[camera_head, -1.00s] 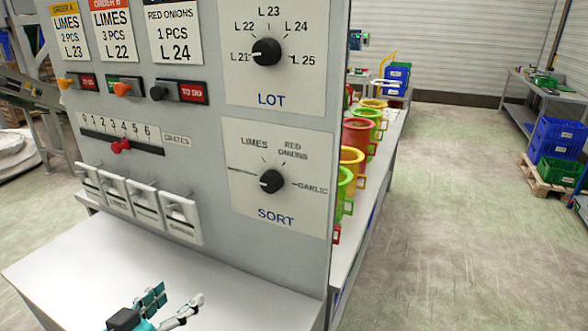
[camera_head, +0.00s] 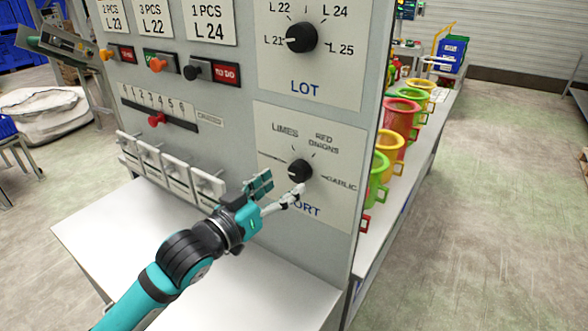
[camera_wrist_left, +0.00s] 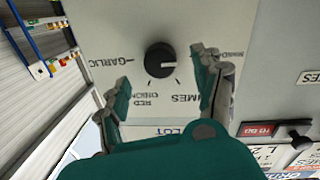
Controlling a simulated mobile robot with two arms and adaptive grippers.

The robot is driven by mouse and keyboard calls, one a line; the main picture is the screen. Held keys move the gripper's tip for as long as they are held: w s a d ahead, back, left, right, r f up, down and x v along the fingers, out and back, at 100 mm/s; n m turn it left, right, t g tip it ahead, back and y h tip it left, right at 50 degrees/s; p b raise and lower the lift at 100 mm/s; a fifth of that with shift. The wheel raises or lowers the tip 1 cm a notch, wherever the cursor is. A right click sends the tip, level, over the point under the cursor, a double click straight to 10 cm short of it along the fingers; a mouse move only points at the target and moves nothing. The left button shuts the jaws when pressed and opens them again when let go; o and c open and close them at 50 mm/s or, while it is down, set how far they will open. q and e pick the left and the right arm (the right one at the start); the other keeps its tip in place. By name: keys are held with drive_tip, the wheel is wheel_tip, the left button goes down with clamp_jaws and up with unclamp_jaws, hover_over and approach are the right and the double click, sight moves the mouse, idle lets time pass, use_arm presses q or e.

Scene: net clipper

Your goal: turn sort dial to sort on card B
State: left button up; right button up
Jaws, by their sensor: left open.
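The SORT dial (camera_head: 300,171) is a black round knob low on the grey panel, with its mark toward the left-hand label, which is too blurred to read. LIMES, RED ONIONS and GARLIC labels stand around it. In the left wrist view the dial (camera_wrist_left: 160,60) shows upside down, between the fingers. Card B (camera_head: 155,18) is the middle card; its top is cut off now, and 3 PCS, L 22 shows. Earlier it reads LIMES. My left gripper (camera_head: 280,188) is open and empty in front of the dial, apparently not touching it. My right gripper is out of view.
The LOT dial (camera_head: 302,37) is above, pointing to L 21. A red slider (camera_head: 157,119), white switches (camera_head: 170,165) and TO DO toggles (camera_head: 212,72) are to the left. A white shelf (camera_head: 210,285) juts out below. Coloured mugs (camera_head: 390,150) stand behind the panel's right edge.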

sight(295, 175)
use_arm(q)
drive_tip(key=x, duration=0.4)
drive_tip(key=shift+p, duration=0.4)
drive_tip(key=shift+w+d, duration=0.25)
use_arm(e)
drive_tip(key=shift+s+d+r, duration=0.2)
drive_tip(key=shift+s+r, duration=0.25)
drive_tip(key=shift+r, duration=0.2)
use_arm(q)
drive_tip(key=c, duration=1.2)
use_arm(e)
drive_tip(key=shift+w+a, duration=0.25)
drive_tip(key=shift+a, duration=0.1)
